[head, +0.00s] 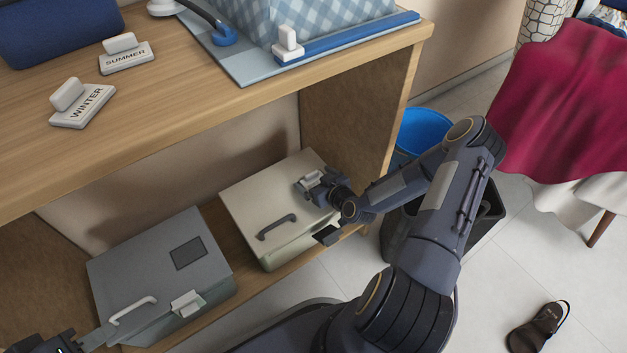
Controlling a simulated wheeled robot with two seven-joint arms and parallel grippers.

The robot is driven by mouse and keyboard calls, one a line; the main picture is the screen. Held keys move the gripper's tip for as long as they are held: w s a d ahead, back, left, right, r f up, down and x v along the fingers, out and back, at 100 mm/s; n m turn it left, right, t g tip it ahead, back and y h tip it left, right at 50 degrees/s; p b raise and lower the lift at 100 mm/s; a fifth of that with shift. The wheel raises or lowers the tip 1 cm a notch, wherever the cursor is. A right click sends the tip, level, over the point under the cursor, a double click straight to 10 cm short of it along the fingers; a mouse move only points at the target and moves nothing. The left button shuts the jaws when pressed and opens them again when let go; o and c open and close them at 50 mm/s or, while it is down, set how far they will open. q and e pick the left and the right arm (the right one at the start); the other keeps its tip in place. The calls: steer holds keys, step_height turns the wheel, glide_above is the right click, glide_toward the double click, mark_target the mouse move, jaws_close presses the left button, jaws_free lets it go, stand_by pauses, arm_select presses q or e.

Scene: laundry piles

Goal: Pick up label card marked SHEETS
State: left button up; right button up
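No card's lettering in view reads SHEETS. A small pale label card (311,178) is at the back right of the cream box lid, its face hidden by my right gripper. My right gripper (318,187) is right at this card; whether its fingers are closed on it is too small to tell. Another pale card (187,304) with a raised grip is at the front of the grey box, its marking not readable. My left gripper (84,341) is partly in view at the lower left, beside the grey box; its opening cannot be made out.
Cards marked SUMMER (127,58) and WINTER (84,112) lie on the wooden top (190,125). A white-gripped card (288,46) stands by the checked basket (300,18). Below are the cream box (255,195) and grey box (140,260). A blue bin (428,130) stands right.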

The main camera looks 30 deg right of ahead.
steer(key=c, duration=0.9)
steer(key=shift+r, duration=0.1)
steer(key=shift+c, duration=0.2)
